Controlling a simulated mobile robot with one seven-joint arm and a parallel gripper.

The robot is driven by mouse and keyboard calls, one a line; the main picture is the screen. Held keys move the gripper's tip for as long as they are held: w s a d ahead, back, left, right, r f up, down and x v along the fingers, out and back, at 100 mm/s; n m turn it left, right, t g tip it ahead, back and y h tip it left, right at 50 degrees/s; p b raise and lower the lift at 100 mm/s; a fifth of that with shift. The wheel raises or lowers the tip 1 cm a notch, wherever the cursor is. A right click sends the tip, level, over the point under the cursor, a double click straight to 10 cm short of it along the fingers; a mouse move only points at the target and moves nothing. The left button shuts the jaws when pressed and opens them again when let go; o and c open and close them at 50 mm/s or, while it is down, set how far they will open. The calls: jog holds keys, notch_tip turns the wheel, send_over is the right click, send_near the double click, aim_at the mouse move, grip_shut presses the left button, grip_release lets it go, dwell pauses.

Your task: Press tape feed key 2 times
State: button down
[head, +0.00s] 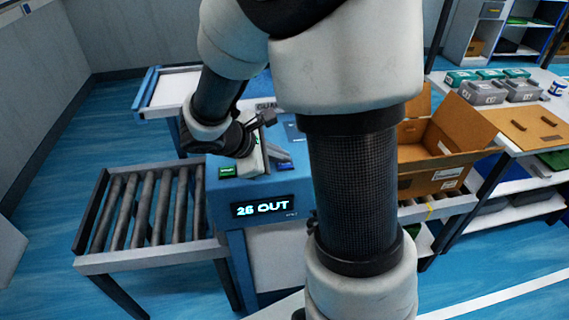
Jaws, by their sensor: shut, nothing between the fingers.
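The blue tape machine (215,203) stands beside the roller conveyor, and its front display (262,208) reads "26 OUT". A green key (227,171) is on the left of its top and a dark blue key (286,165) on the right. The lettering on both is too small to read, so I cannot tell which is the tape feed key. My gripper (282,154) is over the machine top, close to the blue key, shut and empty. I cannot tell whether the fingertips touch the key. My gripper and wrist hide the middle of the top.
A roller conveyor (150,211) runs left of the machine. An open cardboard box (440,150) stands to the right, beside a table (540,115) with several grey cases. A pale-topped table (180,90) is behind. My arm blocks the centre of the view.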

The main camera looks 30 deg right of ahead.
aim_at(281, 166)
dwell(0.4)
jog(key=shift+r+p, duration=0.5)
jog(key=shift+r, duration=0.2)
jog(key=shift+r+p, duration=1.95)
jog(key=shift+r, duration=0.6)
